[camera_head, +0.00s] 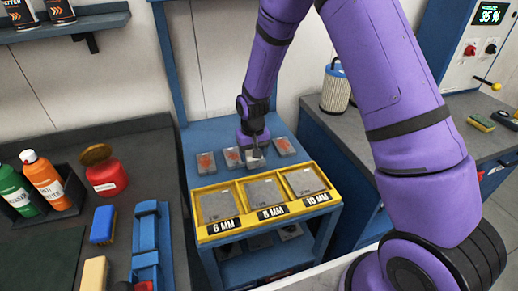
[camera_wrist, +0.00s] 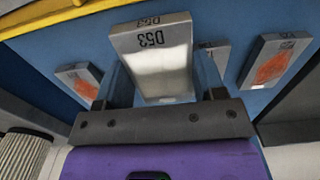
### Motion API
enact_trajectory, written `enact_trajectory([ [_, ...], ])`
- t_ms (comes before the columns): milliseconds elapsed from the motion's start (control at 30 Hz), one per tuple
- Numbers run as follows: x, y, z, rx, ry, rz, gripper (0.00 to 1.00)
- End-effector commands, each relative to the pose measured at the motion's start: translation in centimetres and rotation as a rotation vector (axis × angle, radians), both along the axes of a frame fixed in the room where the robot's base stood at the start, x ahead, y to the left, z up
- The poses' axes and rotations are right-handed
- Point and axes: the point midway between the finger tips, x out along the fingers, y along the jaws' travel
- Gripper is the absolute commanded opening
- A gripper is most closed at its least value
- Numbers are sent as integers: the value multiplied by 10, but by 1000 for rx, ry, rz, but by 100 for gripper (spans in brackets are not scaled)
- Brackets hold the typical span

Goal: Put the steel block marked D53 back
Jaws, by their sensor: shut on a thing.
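The steel block marked D53 (camera_wrist: 160,62) is between the fingers of my gripper (camera_wrist: 166,82) in the wrist view, its marking facing the camera. In the head view my gripper (camera_head: 255,151) is over the blue cart top (camera_head: 222,136), behind the yellow tray, and the held block (camera_head: 257,158) is partly hidden. I cannot tell whether the block touches the cart top. Other steel blocks with orange patches lie on the cart: two to the left (camera_head: 206,163) (camera_head: 233,157) and one to the right (camera_head: 285,147).
The yellow tray (camera_head: 245,236) has compartments labelled 6 MM, 8 MM and 10 MM, with grey plates in them. The dark bench (camera_head: 60,160) at left holds bottles, a red pot (camera_head: 105,178) and a blue vise (camera_head: 150,245). A filter canister (camera_head: 336,90) stands at right.

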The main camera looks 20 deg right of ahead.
Motion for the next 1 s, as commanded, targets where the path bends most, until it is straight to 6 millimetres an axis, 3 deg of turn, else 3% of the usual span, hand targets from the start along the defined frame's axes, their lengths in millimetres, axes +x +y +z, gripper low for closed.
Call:
enact_trajectory([
  [200, 38, -24, -4, 0, -2, -2, 13],
  [333, 53, -33, -6, 0, -2, -1, 13],
  [667, 69, -44, -7, 0, -2, -1, 13],
  [833, 66, -42, -32, 0, 2, 1, 13],
  [1000, 67, -42, -42, 0, -2, 0, 13],
])
